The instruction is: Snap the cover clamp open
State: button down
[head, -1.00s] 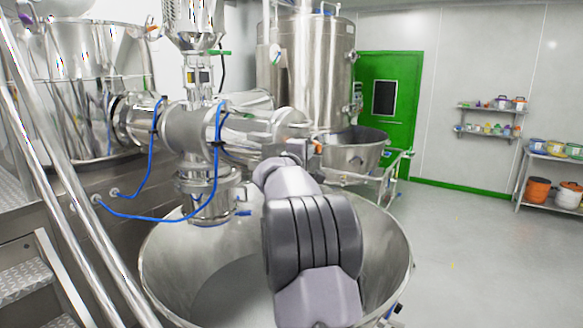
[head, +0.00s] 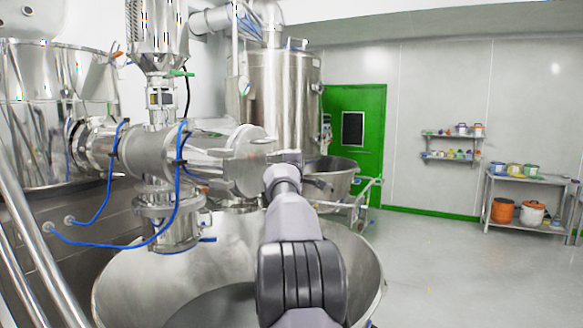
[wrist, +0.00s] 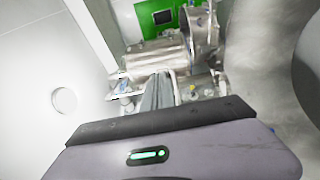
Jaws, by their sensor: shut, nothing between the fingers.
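The round steel end cover (head: 250,160) closes the right end of the horizontal cylinder (head: 165,152) in the head view. A flat bracket-like piece (head: 242,149) crosses its front, perhaps the cover clamp; I cannot tell whether it is closed. My gripper (head: 290,157) is just right of the cover, partly hidden by my wrist. Touching or apart is unclear. In the wrist view my gripper (wrist: 158,88) shows grey fingers together and empty, with steel fittings (wrist: 200,88) close beyond them.
A large open steel bowl (head: 115,285) lies below my arm. Blue hoses (head: 178,185) loop beside the cylinder. A smaller steel bowl (head: 335,178) stands behind my gripper, before the green door (head: 370,110). Open floor (head: 450,270) lies to the right.

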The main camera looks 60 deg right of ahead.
jog(key=d+n+t+p, duration=0.1)
jog(key=d+n+t+y+p, duration=0.1)
jog(key=t, duration=0.1)
jog(key=d+n+t+y+p, duration=0.1)
jog(key=p, duration=0.1)
jog(key=shift+d+r, duration=0.3)
jog(key=shift+d, duration=0.1)
jog(key=shift+s+r, duration=0.1)
